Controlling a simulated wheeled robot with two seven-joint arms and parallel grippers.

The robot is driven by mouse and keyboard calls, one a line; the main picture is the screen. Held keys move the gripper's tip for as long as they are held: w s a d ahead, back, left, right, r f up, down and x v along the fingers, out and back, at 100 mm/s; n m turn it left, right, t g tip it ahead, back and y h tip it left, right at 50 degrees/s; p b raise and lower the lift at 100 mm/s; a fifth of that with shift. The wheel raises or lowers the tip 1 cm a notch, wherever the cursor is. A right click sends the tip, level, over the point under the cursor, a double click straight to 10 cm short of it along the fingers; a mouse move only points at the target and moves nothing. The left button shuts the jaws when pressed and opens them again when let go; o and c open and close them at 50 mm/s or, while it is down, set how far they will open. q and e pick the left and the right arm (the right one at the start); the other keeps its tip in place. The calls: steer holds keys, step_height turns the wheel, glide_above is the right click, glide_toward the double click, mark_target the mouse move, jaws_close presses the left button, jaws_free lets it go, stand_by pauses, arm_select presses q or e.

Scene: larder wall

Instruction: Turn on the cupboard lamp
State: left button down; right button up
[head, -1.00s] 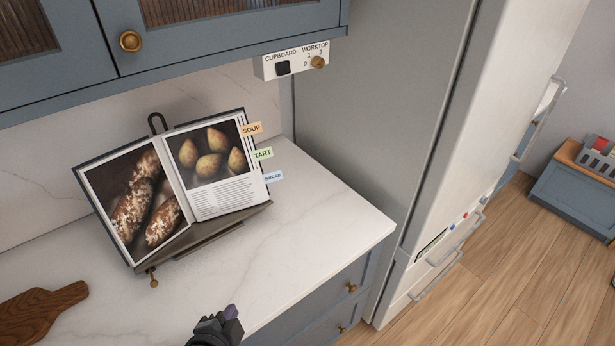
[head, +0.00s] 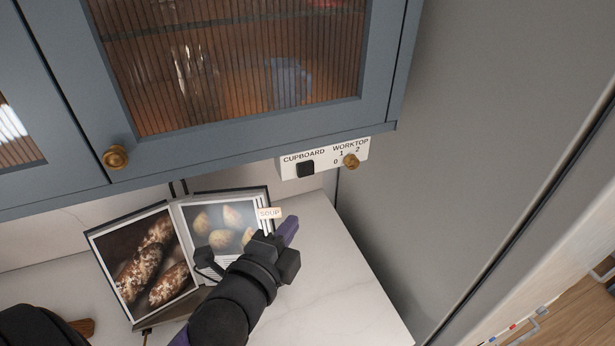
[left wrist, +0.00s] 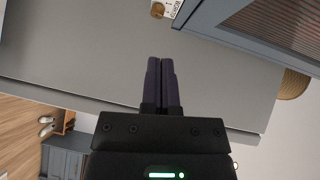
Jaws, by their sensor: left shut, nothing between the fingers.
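The white switch panel (head: 326,163) is fixed under the right end of the blue-grey wall cupboard (head: 245,138). Its black square switch (head: 305,169) sits under the word CUPBOARD. A brass knob (head: 351,161) sits under WORKTOP, among the marks 0, 1 and 2. My left gripper (head: 289,229) is shut and empty, in front of the cookbook and below the panel. In the left wrist view its fingers (left wrist: 161,64) are together. The panel's edge (left wrist: 174,6) and the knob (left wrist: 158,10) show at the top there; the black switch is out of that view.
An open cookbook (head: 144,262) on a stand is partly hidden behind my left arm. The white worktop (head: 350,285) is clear to the right. A tall grey side panel (head: 440,170) rises right of the switch panel. The cupboard's lower edge overhangs the worktop.

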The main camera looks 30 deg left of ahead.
arm_select(q)
steer(key=p, duration=0.1)
glide_toward(313, 171)
steer(key=w+d, duration=0.3)
steer(key=w+a, duration=0.2)
steer(key=w+a+p, duration=0.1)
steer(key=shift+w+a+f, duration=0.15)
steer(key=shift+w+f, duration=0.05)
steer(key=shift+f, duration=0.1)
